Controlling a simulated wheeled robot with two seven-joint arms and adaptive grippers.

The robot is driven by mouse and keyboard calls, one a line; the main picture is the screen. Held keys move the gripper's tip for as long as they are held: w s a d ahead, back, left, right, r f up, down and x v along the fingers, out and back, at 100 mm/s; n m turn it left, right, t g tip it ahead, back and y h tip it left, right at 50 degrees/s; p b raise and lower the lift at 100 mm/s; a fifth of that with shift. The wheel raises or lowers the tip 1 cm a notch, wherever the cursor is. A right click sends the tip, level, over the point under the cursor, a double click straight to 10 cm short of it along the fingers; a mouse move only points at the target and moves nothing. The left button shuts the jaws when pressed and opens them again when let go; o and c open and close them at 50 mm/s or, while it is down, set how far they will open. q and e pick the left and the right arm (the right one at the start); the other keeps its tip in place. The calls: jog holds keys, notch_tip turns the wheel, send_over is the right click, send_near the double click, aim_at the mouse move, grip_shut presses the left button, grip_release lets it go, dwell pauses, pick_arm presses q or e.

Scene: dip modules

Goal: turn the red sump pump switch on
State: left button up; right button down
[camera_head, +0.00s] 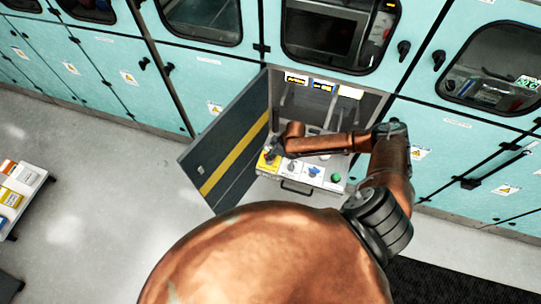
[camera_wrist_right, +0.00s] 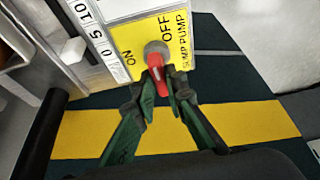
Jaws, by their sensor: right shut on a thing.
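The red sump pump switch (camera_wrist_right: 156,62) has a grey round hub and a short red lever on a yellow plate (camera_wrist_right: 133,37) marked ON, OFF and SUMP PUMP. The lever points down in the right wrist view, toward my gripper, away from the OFF lettering. My right gripper (camera_wrist_right: 164,80) has its two green fingers on either side of the lever's end, shut on it. In the head view the yellow plate (camera_head: 267,163) is at the left end of the pulled-out panel, and my right gripper (camera_head: 274,149) is over it, hiding the switch. My left gripper is not in view.
The panel also carries a blue knob (camera_head: 314,171) and other controls. A grey door with a yellow stripe (camera_head: 236,154) stands open at the left. Teal cabinets line the wall. A trolley (camera_head: 20,190) stands far left, with clear floor between.

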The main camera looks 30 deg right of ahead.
jog(key=n+b, duration=0.1)
jog(key=n+y+b, duration=0.1)
jog(key=n, duration=0.1)
jog(key=shift+w+d+f+g, duration=0.1)
jog(key=shift+w+f+g, duration=0.05)
jog(key=shift+g, duration=0.25)
jog(key=n+g+b, duration=0.1)
jog(key=n+b, duration=0.2)
jog(key=shift+f+n+b, duration=0.1)
jog(key=shift+n+b, duration=0.25)
jog(key=shift+n, duration=0.05)
jog(key=n+g+b, duration=0.1)
jog(key=n+b, duration=0.1)
jog(key=shift+w+n+y, duration=0.15)
jog(key=shift+n+y, duration=0.15)
jog(key=shift+n, duration=0.1)
jog(key=n+g+b, duration=0.2)
jog(key=n+b, duration=0.1)
jog(key=n, duration=0.1)
jog(key=shift+w, duration=0.1)
jog(key=shift+n+g+h+b, duration=0.6)
jog(key=shift+n+b, duration=0.15)
jog(key=shift+n, duration=1.15)
jog(key=shift+r, duration=0.2)
jog(key=c, duration=2)
grip_release()
jog(key=shift+o, duration=0.2)
